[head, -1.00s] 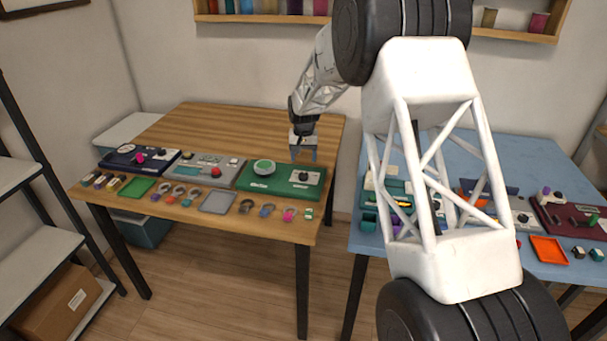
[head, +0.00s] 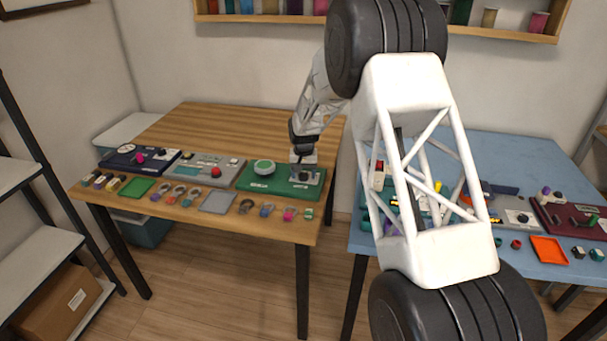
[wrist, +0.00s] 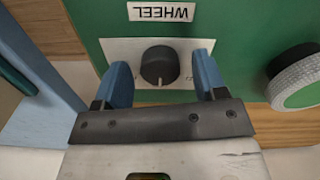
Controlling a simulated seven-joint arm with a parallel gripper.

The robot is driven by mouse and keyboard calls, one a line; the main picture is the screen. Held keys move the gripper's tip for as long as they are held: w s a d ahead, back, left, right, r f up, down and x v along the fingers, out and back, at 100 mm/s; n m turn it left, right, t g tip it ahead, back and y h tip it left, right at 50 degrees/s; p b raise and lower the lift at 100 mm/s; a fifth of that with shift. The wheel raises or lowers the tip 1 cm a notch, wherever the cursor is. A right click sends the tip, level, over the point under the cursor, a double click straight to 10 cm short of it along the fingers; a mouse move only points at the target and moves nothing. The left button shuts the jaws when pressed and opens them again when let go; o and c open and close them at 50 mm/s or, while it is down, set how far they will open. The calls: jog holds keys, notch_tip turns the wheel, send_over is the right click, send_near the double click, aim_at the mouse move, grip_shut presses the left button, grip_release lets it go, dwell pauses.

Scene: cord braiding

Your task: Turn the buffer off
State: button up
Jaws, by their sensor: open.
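A green panel (head: 246,181) sits near the right end of the wooden table; I take it for the buffer. It carries a round wheel with a pale rim (head: 264,167). In the wrist view the green panel (wrist: 235,25) has a black knob (wrist: 159,66) on a pale plate, under a label reading WHEEL upside down. My gripper (wrist: 161,75) is open, with one blue finger on each side of the knob and gaps visible. I cannot tell the knob's exact setting. In the head view my gripper (head: 305,165) is over the panel's right part and hides the knob.
A grey panel with a red button (head: 216,172) and a dark blue panel (head: 128,162) stand left of the green one. Small rings and trays line the table's front. A blue table (head: 540,160) with more panels stands to the right. The wooden table's back is clear.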

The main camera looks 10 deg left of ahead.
jog(key=c, duration=0.9)
jog(key=shift+n, duration=0.5)
jog(key=n, duration=0.3)
jog(key=shift+n, duration=0.3)
jog(key=n, duration=0.5)
jog(key=shift+n, duration=0.3)
